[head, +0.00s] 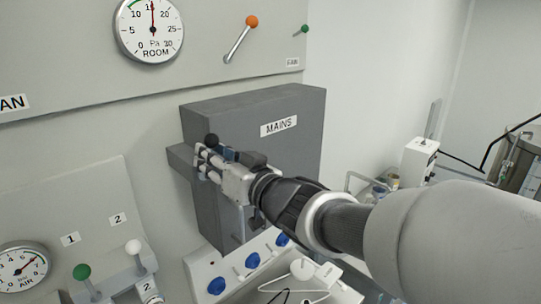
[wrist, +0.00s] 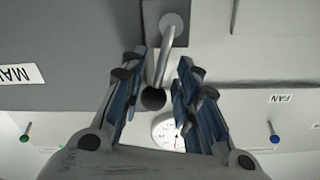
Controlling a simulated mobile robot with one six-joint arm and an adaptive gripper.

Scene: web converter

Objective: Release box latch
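The grey box (head: 285,155) labelled MAINS is mounted on the wall in the head view. A lever with a black ball knob (head: 211,140) is at the box's left side. In the wrist view, the metal lever (wrist: 164,58) runs from a pivot on a dark plate to the black knob (wrist: 153,98). My gripper (head: 204,160) is at the lever, just below the knob in the head view. In the wrist view its fingers (wrist: 163,62) are apart, one on each side of the lever, with gaps visible. The head view hides the lever's shaft behind my gripper.
A ROOM gauge (head: 150,28) and an orange-knobbed lever (head: 240,38) are on the panel above. Blue knobs (head: 252,261) sit on a white panel below. Green and white levers (head: 133,250) stand at lower left. Laboratory equipment (head: 420,157) is at right.

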